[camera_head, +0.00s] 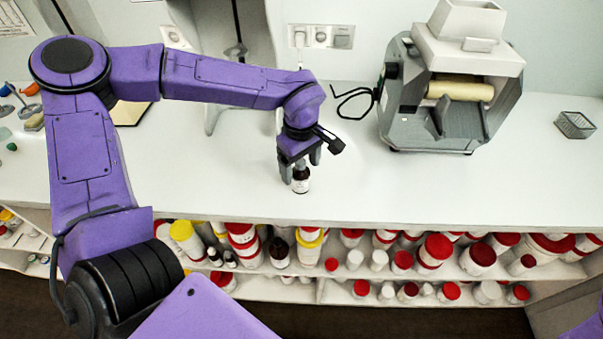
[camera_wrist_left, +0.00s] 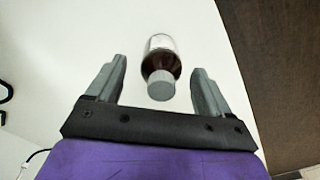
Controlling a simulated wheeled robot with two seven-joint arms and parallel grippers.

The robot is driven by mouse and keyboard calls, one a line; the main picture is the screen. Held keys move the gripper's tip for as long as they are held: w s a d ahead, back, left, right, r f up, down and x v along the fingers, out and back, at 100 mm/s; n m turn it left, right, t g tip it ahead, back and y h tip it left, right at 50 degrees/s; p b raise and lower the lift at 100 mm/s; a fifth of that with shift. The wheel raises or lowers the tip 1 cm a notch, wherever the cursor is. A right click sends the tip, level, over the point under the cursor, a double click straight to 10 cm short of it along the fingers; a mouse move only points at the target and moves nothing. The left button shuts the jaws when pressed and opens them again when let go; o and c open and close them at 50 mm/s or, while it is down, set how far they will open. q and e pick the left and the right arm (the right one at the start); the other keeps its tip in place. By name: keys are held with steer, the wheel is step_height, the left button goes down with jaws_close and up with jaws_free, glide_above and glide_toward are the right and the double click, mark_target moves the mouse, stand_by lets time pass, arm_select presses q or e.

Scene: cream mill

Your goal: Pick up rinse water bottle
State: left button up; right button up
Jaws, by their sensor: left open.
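The rinse water bottle (camera_head: 301,182) is a small dark brown bottle with a pale label and a grey cap. It stands upright on the white counter near its front edge. In the left wrist view the bottle (camera_wrist_left: 160,62) shows between and just beyond the fingertips, cap towards me. My left gripper (camera_head: 300,160) is open above the bottle, its fingers spread to either side of the cap. In the left wrist view there is a gap between each finger of the left gripper (camera_wrist_left: 160,80) and the bottle. My right gripper does not show.
A grey mill machine (camera_head: 455,90) with a cream roller stands at the back right of the counter (camera_head: 380,185). Shelves below hold several jars (camera_head: 436,250) with red, white and yellow lids. The counter around the bottle is clear.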

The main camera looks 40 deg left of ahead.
arm_select(q)
steer(key=shift+f, duration=0.85)
steer(key=shift+s, duration=0.15)
steer(key=c, duration=1.2)
steer(key=shift+r, duration=0.15)
